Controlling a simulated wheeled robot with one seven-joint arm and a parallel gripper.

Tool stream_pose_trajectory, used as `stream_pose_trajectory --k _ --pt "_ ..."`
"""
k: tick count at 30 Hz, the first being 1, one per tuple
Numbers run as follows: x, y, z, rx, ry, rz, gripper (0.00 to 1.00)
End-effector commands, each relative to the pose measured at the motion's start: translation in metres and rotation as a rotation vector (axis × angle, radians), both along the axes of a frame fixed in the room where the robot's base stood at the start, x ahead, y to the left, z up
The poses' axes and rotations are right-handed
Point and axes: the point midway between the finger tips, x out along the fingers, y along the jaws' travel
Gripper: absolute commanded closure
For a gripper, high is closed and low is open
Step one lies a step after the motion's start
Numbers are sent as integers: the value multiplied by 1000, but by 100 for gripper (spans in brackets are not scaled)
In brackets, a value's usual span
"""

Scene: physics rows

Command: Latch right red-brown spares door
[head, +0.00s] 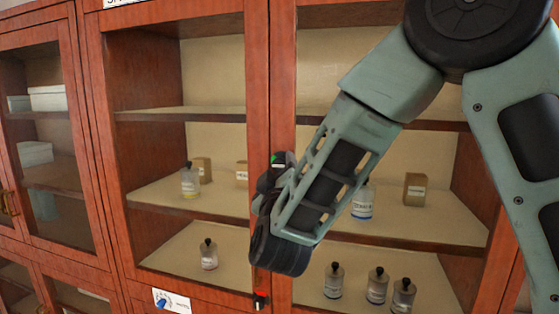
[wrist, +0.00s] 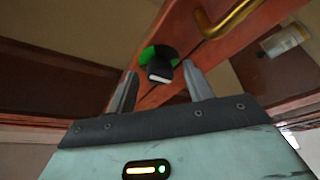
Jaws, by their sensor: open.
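The right red-brown spares door (head: 283,60) has a glass pane and a wooden frame. It looks about flush with the left door (head: 258,60); any small gap is hard to see. In the wrist view a black latch knob (wrist: 159,64) with a pale end sits on a round green patch (wrist: 147,52) on the red-brown frame (wrist: 215,55). My gripper (wrist: 160,72) is open, its two fingers on either side of the knob. I cannot tell whether they touch it. In the head view my arm hides the fingers and part of the door's edge.
A brass handle (wrist: 232,17) is close by the knob. Bottles (head: 334,281) and a small brown box (head: 414,189) stand on shelves behind the door. A small red and black fitting (head: 261,299) is lower on the frame. Another glazed cabinet (head: 45,130) is at left.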

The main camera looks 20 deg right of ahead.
Motion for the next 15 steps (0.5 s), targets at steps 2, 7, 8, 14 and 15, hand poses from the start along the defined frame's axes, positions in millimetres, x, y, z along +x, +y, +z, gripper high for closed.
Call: stream_pose_trajectory --k 2,7,8,14,15 --pt "3 -1 2 0 0 0 49" --pt "4 -2 1 0 1 1 49" --pt "4 -2 1 0 1 1 49" --pt "4 -2 1 0 0 0 79" --pt "4 -2 1 0 0 0 90"
